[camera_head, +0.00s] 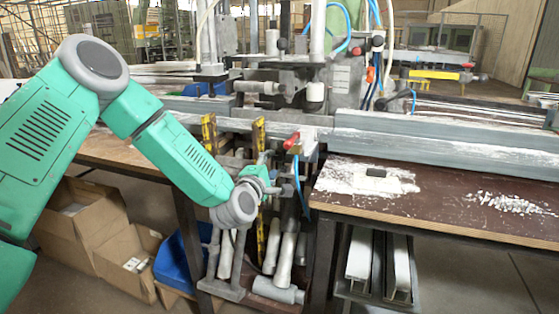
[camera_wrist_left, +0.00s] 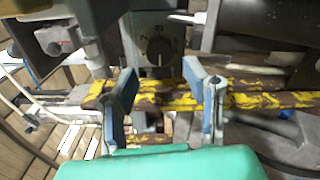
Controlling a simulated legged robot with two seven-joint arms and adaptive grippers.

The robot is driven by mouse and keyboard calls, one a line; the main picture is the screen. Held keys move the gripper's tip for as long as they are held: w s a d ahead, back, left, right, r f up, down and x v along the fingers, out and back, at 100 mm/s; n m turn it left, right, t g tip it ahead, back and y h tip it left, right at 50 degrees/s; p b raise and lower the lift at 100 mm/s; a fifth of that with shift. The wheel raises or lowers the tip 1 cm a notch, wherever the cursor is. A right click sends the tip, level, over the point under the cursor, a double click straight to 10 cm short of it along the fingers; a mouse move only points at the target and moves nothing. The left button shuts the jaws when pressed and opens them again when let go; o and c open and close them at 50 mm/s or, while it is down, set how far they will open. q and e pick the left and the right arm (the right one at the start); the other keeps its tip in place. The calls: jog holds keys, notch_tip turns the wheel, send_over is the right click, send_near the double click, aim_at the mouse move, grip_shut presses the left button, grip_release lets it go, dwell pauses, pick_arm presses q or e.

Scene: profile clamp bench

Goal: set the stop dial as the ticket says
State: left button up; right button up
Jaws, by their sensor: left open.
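In the head view my left gripper (camera_head: 271,181) is at the front of the bench, beside the red-handled clamp; I cannot make out the dial there. A pale flat piece with a black clip-like top (camera_head: 375,180) lies on the right tabletop; I cannot tell if it is the ticket.
Worn yellow bars (camera_wrist_left: 180,95) run across behind my fingers, and yellow uprights (camera_head: 258,150) stand near the gripper. A red handle (camera_head: 291,140) and blue hoses hang close by. Cardboard boxes (camera_head: 85,225) stand on the floor at left.

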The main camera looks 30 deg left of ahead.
aim_at(278, 157)
pick_arm(q)
jog(key=b+x, duration=0.1)
jog(key=x, duration=0.5)
jog(key=shift+w+a+f, duration=0.1)
jog(key=shift+w, duration=0.25)
jog(key=c, duration=0.9)
